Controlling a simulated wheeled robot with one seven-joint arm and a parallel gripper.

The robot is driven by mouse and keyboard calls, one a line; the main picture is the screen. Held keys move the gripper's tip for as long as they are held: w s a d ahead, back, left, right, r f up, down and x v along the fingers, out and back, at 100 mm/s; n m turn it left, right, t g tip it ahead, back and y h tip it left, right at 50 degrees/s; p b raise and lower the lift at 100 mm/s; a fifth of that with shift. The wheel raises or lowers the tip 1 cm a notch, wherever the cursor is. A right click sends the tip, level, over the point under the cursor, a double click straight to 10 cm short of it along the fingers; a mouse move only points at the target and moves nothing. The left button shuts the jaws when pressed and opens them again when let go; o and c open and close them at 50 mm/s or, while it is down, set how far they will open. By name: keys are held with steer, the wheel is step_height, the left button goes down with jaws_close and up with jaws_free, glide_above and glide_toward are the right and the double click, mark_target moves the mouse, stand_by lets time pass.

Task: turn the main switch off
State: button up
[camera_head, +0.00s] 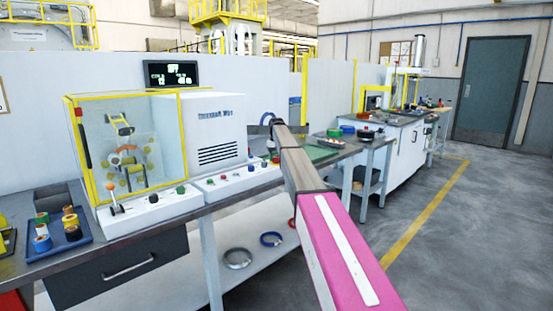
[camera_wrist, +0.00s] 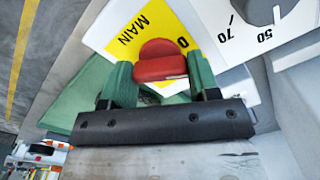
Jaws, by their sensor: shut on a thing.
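The main switch is a red knob (camera_wrist: 160,66) on a yellow plate (camera_wrist: 128,38) marked MAIN, in the wrist view. A "0" shows on the plate at the knob's upper right. My gripper (camera_wrist: 159,72) has its two green fingers on either side of the knob's bar, shut on it. The bar lies roughly across the picture between the fingers. The plate's lower part is hidden by the fingers and knob. In the head view my arm reaches to the right end of the winding machine (camera_head: 212,135), and hides the switch and fingers there.
A dial panel (camera_wrist: 262,30) with 50 and 70 marks is beside the switch plate. A control strip (camera_head: 238,180) with coloured knobs runs along the machine's front. A glazed guard box (camera_head: 150,145) stands left. The floor (camera_head: 460,230) at the right is open.

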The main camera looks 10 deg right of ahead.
steer(key=n, duration=0.5)
steer(key=shift+n, duration=0.4)
steer(key=shift+r, duration=0.1)
stand_by(0.3)
steer(key=o, duration=0.9)
step_height(320, 180, up, 11)
steer(key=shift+f, duration=0.15)
